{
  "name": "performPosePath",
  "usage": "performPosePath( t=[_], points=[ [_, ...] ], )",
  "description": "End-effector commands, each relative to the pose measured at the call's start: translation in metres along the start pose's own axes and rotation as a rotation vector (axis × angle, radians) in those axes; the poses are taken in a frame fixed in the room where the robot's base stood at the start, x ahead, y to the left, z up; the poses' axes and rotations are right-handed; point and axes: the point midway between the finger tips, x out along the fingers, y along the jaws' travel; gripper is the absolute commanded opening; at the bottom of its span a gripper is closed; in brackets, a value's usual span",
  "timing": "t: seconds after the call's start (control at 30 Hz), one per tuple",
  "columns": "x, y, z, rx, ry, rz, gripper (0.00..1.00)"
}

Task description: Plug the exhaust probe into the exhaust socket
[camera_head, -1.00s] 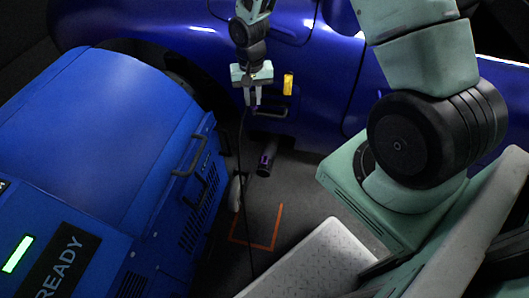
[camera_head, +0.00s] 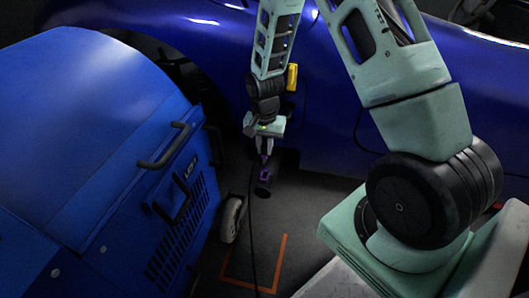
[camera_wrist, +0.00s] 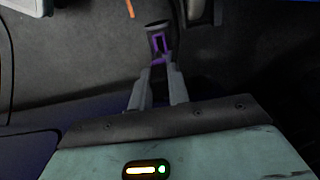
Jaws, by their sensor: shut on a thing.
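In the wrist view my fingertips (camera_wrist: 158,72) are close to the purple frame. I cannot tell whether the probe touches or enters the socket.
A blue machine (camera_head: 100,130) with handles and a caster wheel (camera_head: 232,218) stands close on the left. The blue car body (camera_head: 330,95) rises behind, with a yellow part (camera_head: 292,77). Orange floor tape (camera_head: 280,262) marks clear floor in front.

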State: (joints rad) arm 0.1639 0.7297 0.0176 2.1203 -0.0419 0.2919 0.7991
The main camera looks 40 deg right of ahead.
Motion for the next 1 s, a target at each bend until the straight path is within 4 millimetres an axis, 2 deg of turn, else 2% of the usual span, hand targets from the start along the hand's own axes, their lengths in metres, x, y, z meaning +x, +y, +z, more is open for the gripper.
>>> performPosePath(
  t=[0.17, 0.63, 1.0],
  points=[
    [0.008, 0.000, 0.000, 0.000, 0.000, 0.000, 0.00],
    [0.049, 0.000, 0.000, -0.001, 0.000, -0.001, 0.00],
    [0.053, 0.000, 0.000, -0.001, 0.000, -0.001, 0.00]
  ],
)
